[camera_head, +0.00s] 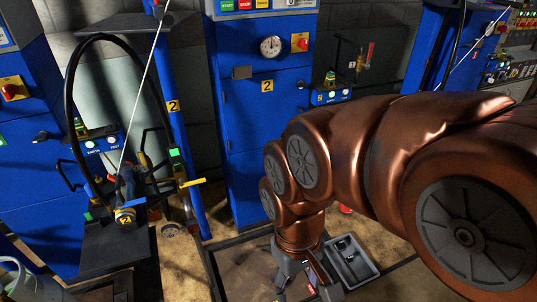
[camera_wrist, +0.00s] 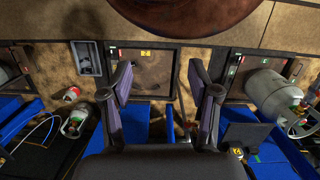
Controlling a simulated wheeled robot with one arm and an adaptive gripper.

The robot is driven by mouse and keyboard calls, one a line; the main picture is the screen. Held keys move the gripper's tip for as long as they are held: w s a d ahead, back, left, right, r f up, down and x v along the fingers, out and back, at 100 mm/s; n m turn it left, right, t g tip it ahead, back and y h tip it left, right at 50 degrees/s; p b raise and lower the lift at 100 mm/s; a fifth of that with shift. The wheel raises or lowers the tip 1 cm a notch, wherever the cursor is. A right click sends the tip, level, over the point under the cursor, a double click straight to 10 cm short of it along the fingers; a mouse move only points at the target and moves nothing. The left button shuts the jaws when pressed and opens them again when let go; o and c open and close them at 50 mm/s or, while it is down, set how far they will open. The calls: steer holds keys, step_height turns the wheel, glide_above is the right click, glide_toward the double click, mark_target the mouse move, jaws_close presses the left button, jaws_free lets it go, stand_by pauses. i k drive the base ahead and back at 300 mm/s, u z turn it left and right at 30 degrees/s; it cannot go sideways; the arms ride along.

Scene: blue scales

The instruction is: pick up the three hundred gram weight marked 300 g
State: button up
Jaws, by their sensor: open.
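I cannot make out a weight marked 300 g in either view; no such marking is readable. My gripper (camera_wrist: 160,75) is open in the wrist view, its two fingers wide apart with nothing between them. In the head view my gripper (camera_head: 296,284) hangs below my copper-coloured arm, partly cut off by the lower edge. A grey tray (camera_head: 372,272) lies on the floor just right of it, with small dark items too unclear to name. This tray (camera_wrist: 97,72) also shows in the wrist view, left of the fingers.
Blue cabinets stand behind; the middle cabinet (camera_head: 252,125) bears a dial and a yellow 2 plate. A blue post (camera_head: 181,150) and a dark platform (camera_head: 110,248) with hoses stand at left. The wrist view shows a grey cylinder (camera_wrist: 270,92) at right and a red-and-white item (camera_wrist: 71,94) at left.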

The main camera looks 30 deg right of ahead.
mark_target(349, 260)
steer(key=z, duration=1.35)
steer(key=k, duration=0.45)
steer(key=z, duration=0.35)
steer(key=i, duration=0.5)
steer(key=z, duration=0.85)
steer(key=i, duration=0.7)
steer(key=u, duration=2.4)
